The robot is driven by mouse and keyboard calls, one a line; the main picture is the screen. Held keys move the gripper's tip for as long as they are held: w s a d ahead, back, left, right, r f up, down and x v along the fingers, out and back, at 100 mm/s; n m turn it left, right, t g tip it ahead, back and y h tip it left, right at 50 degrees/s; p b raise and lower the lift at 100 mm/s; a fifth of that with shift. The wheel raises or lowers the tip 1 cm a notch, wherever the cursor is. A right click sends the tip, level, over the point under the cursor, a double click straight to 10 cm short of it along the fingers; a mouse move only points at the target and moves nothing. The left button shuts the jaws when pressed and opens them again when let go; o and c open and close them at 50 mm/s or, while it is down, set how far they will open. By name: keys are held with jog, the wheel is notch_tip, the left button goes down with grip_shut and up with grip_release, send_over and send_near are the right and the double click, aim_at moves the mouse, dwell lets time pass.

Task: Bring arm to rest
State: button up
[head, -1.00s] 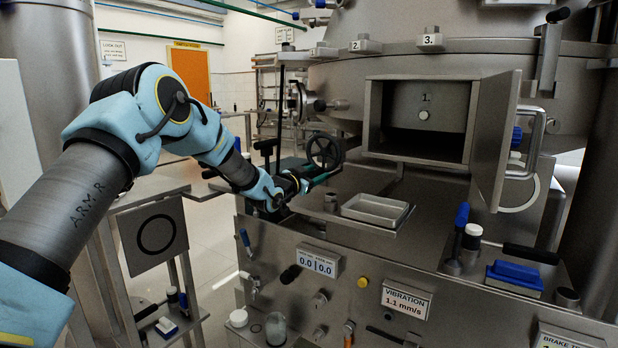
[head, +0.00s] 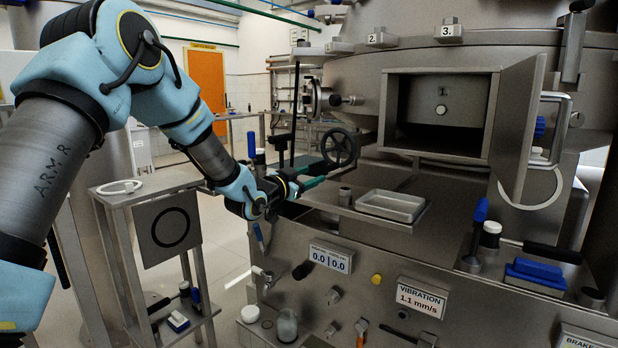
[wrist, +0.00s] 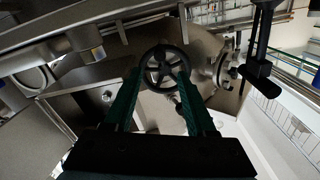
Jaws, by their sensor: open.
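My gripper (head: 318,174) is at the left end of the machine, in front of the black handwheel (head: 340,148). Its two green fingers are apart with nothing between them in the wrist view (wrist: 163,82). The handwheel shows beyond the fingertips in the wrist view (wrist: 166,68); I cannot tell whether they touch it. My arm (head: 215,160) reaches in from the left, bent at the elbow and angled down to the gripper.
The metal box door (head: 518,125) stands open at the right. A shallow tray (head: 390,206) lies on the ledge right of my gripper. A dark upright rod (head: 295,110) stands just behind it.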

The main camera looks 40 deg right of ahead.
jog(key=w+a+f+n+t+y+p, duration=0.1)
jog(key=w+a+n+t+y, duration=0.2)
jog(key=a, duration=0.5)
jog(key=w+a+f+n+y+p, duration=0.1)
jog(key=w+a+y+p, duration=0.15)
jog(key=w+a, duration=0.4)
jog(key=s+a+f+n+y+p, duration=0.2)
jog(key=a+n+y, duration=0.55)
jog(key=a, duration=1.75)
jog(key=s+a+n+g+y+p, duration=0.2)
jog(key=s+a+n+g+y, duration=0.2)
jog(key=s+a, duration=1.3)
jog(key=a+n+g, duration=0.2)
jog(key=shift+a, duration=0.3)
